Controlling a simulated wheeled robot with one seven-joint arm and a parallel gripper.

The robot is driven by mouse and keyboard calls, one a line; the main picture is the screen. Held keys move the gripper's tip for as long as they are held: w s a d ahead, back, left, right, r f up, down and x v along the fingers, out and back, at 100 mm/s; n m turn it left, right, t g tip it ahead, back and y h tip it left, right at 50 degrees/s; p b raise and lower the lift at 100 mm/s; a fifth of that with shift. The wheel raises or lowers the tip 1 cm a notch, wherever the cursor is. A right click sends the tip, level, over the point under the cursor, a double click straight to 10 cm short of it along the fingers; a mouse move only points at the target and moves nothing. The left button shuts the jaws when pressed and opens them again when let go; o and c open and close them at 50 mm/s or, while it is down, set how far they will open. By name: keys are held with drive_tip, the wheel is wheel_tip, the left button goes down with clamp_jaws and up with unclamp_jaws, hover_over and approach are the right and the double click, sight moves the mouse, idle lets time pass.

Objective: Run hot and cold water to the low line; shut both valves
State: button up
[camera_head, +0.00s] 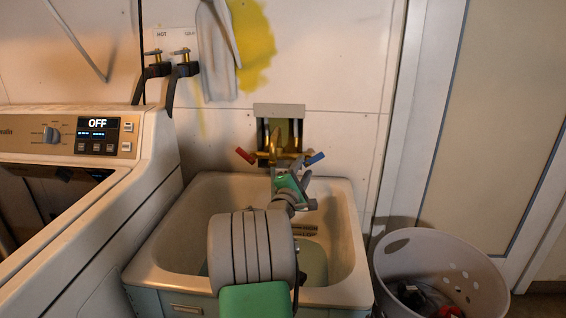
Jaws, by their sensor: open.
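The utility sink (345,225) stands against the wall with a brass faucet (264,155) above its back rim. The red hot valve handle (245,155) points out to the left and slopes up. The blue cold valve handle (315,159) points out to the right and slopes up. My gripper (287,165) is open in front of the faucet, between the two handles; I cannot tell whether it touches anything. Greenish water (312,265) shows in the basin at right.
A washing machine (150,190) with a lit OFF display stands close at left. A white laundry basket (395,262) with dark and red items stands at right. A grey cloth (217,50) hangs on the wall beside hose taps (155,62).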

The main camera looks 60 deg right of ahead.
drive_tip(key=w+a+f+m+t+y+b, duration=0.1)
drive_tip(key=w+a+f+m+t+y, duration=0.15)
drive_tip(key=w+a, duration=0.35)
drive_tip(key=m+t+y+p, duration=0.15)
drive_tip(key=m+p, duration=0.65)
drive_tip(key=p, duration=1.7)
approach(241, 154)
drive_tip(key=x, duration=0.3)
drive_tip(key=p+x, duration=0.1)
drive_tip(key=x, duration=0.6)
drive_tip(key=shift+d+p, duration=0.25)
drive_tip(key=shift+p, duration=0.15)
clamp_jaws()
